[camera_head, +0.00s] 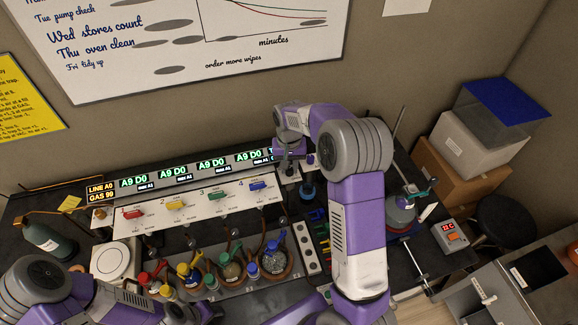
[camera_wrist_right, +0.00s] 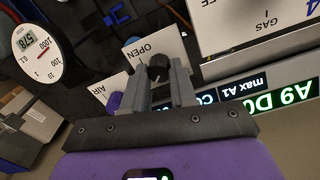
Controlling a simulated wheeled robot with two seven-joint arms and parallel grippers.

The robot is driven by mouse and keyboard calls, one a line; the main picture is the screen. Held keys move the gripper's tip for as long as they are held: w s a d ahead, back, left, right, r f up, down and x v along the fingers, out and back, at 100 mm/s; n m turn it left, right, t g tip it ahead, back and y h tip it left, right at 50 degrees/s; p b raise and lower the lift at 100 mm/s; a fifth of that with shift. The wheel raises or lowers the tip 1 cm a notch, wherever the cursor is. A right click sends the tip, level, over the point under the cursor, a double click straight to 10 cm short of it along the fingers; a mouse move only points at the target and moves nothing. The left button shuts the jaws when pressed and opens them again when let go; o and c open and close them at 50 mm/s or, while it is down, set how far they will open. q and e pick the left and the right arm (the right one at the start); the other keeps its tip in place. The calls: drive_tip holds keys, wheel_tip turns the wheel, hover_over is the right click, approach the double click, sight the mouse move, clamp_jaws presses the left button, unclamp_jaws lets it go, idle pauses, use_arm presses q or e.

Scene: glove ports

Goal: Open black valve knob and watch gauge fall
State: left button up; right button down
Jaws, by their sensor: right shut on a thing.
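The black valve knob (camera_wrist_right: 158,66) is in the right wrist view, beside a white plate marked OPEN (camera_wrist_right: 150,48). My right gripper (camera_wrist_right: 160,80) is shut on the knob, one grey finger on each side. In the head view my right gripper (camera_head: 290,165) is at the right end of the display strip, and the knob is hidden there. A round white gauge (camera_wrist_right: 37,50) shows at the left of the wrist view; its small display seems to read 578. My left gripper (camera_head: 207,312) is low at the left in the head view, away from the valve, its fingers unclear.
A white panel (camera_head: 190,207) with red, yellow, green and blue valve handles stands left of my right gripper. Several flasks (camera_head: 230,268) stand in front of it. A purple-blue knob (camera_wrist_right: 114,102) is close to the right gripper. Boxes (camera_head: 470,150) are stacked at the right.

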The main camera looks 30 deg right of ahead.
drive_tip(key=m, duration=0.4)
drive_tip(key=shift+r+m, duration=0.1)
drive_tip(key=shift+m, duration=0.2)
use_arm(q)
drive_tip(key=shift+r, duration=0.25)
use_arm(e)
drive_tip(key=shift+m, duration=1.9)
use_arm(q)
drive_tip(key=shift+s, duration=0.1)
use_arm(e)
drive_tip(key=c, duration=0.9)
unclamp_jaws()
drive_tip(key=shift+s, duration=0.1)
